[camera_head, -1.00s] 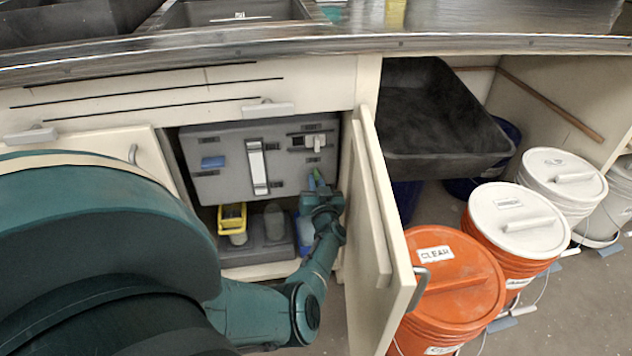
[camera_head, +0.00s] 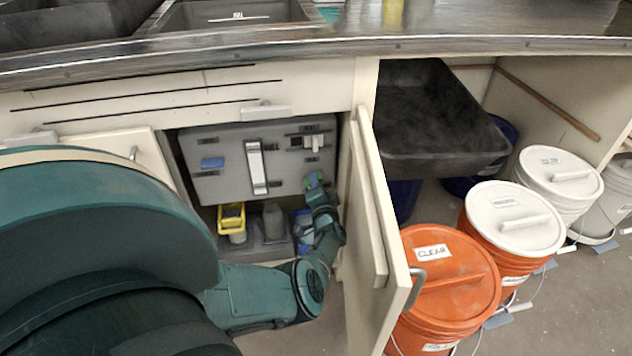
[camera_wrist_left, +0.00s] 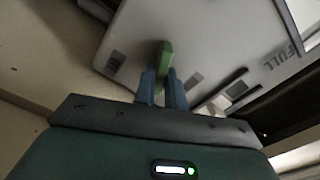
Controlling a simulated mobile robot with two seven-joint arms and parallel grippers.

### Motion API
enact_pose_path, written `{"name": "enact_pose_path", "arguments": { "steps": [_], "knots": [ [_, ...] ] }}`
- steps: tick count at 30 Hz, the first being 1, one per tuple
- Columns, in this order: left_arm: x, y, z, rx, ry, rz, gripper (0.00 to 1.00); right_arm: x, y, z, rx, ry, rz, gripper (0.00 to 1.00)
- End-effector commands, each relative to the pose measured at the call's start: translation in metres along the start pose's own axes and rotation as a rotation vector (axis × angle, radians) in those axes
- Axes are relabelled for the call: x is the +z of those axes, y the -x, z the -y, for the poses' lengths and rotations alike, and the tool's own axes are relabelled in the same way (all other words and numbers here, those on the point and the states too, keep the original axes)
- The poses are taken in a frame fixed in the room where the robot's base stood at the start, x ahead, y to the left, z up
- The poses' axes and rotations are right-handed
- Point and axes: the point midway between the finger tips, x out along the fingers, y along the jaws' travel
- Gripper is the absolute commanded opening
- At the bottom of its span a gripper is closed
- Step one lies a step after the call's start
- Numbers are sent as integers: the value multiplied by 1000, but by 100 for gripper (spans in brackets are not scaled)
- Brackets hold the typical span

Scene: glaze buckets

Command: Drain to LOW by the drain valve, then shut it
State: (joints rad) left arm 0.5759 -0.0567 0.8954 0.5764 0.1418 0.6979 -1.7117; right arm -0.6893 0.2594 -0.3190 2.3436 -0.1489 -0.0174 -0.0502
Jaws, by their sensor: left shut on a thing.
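The grey tank (camera_head: 215,181) hangs inside the open cabinet. A pale vertical gauge strip (camera_head: 257,166) is on its front, and its level cannot be read. A small green handle, seemingly the drain valve's lever (camera_wrist_left: 164,60), is at the tank's lower right. My left gripper (camera_head: 315,187) reaches it from below; in the left wrist view the two blue fingers (camera_wrist_left: 162,88) are shut on the handle's lower part. The handle's upper end sticks out beyond the fingers. The word FULL (camera_wrist_left: 283,57) shows on the panel in the wrist view. My right gripper is not in view.
The open cabinet door (camera_head: 376,215) stands close right of my left arm. Below the tank are a yellow container (camera_head: 231,214) and grey bottles. An orange CLEAR bucket (camera_head: 446,290), white-lidded buckets (camera_head: 514,218) and a black basin (camera_head: 435,120) are right of the door.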

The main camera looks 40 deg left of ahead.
Motion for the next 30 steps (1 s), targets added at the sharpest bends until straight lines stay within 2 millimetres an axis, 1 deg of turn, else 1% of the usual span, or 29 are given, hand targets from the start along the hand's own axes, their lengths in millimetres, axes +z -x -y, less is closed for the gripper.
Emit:
{"name": "enact_pose_path", "arguments": {
  "steps": [6, 15, 21, 30],
  "knots": [
    [0, 0, -1, -1, -186, 1, 0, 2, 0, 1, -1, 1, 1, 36],
    [1, 0, -2, -1, -372, 0, 0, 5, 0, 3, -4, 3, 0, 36],
    [1, 0, -2, -1, -434, 1, 0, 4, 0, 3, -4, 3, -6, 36],
    [1, -1, -2, -1, -461, 1, 0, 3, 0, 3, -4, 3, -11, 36]
  ]
}}
